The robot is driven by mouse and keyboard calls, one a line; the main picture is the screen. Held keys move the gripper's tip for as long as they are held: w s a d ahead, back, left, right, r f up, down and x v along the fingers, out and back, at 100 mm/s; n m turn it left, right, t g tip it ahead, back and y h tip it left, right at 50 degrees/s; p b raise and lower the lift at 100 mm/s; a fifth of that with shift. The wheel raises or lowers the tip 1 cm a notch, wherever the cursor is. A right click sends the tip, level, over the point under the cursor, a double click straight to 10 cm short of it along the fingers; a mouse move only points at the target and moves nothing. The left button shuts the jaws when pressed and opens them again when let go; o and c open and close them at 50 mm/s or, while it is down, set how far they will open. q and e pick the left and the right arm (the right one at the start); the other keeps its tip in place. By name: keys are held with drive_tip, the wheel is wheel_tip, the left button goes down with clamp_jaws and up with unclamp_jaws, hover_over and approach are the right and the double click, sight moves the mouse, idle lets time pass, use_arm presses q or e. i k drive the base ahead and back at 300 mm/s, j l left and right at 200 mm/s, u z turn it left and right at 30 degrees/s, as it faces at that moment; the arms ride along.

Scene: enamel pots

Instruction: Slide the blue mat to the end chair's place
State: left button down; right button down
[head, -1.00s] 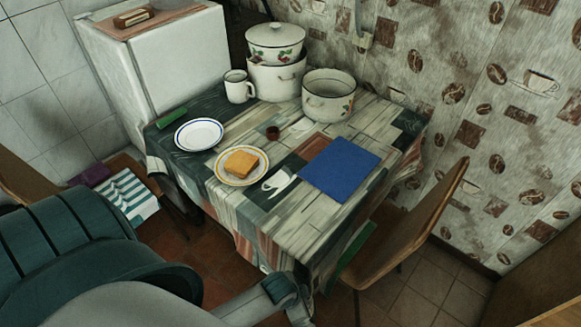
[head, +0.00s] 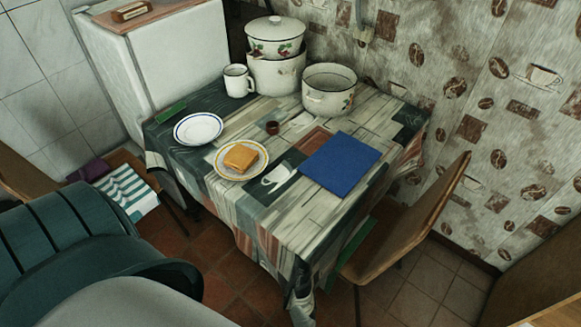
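The blue mat (head: 340,163) lies flat on the patterned tablecloth of the table (head: 305,215), toward its right side. Nothing rests on the mat. A wooden chair (head: 420,225) stands at the table's right side, below the mat in the picture, its back turned away from the table. Neither gripper shows in the head view.
A plate with an orange-brown slice (head: 240,158) sits left of the mat. The cloth along the near edge is clear.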

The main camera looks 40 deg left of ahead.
sight(340, 163)
drive_tip(key=z, duration=0.25)
drive_tip(key=j+z, duration=0.35)
drive_tip(key=k+z, duration=0.15)
drive_tip(key=z, duration=0.2)
drive_tip(key=k+j+z, duration=0.15)
drive_tip(key=z, duration=0.2)
drive_tip(key=k+j+z, duration=0.25)
drive_tip(key=k+j, duration=0.3)
drive_tip(key=k+j+z, duration=0.25)
drive_tip(key=k+j, duration=0.2)
drive_tip(key=k, duration=0.25)
drive_tip(key=k+j, duration=0.25)
drive_tip(key=k, duration=0.15)
